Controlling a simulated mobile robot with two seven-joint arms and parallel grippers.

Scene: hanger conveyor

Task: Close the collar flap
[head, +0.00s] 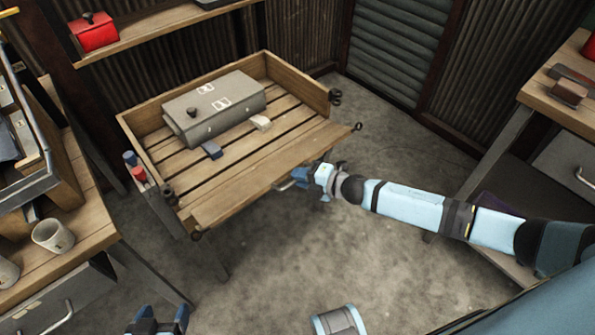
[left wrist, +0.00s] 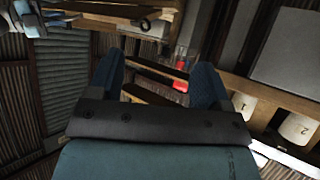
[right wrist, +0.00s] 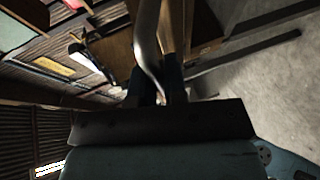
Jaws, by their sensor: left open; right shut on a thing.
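The collar flap (head: 262,176) is the long front board of a wooden slatted crate (head: 290,71). It lies folded outward, so the crate's front side is open. My right gripper (head: 308,178) is at the flap's outer edge, shut on its metal handle (head: 288,184). The curved handle also shows between the fingers in the right wrist view (right wrist: 147,45). My left gripper (head: 158,324) is open and empty at the bottom of the head view, apart from the crate. Its two blue fingers stand wide in the left wrist view (left wrist: 157,85).
A grey case (head: 215,106) lies in the crate, with a blue block (head: 212,150) and a pale block (head: 260,122) before it. Workbenches stand left (head: 95,225) and right (head: 560,100). The floor in front is clear.

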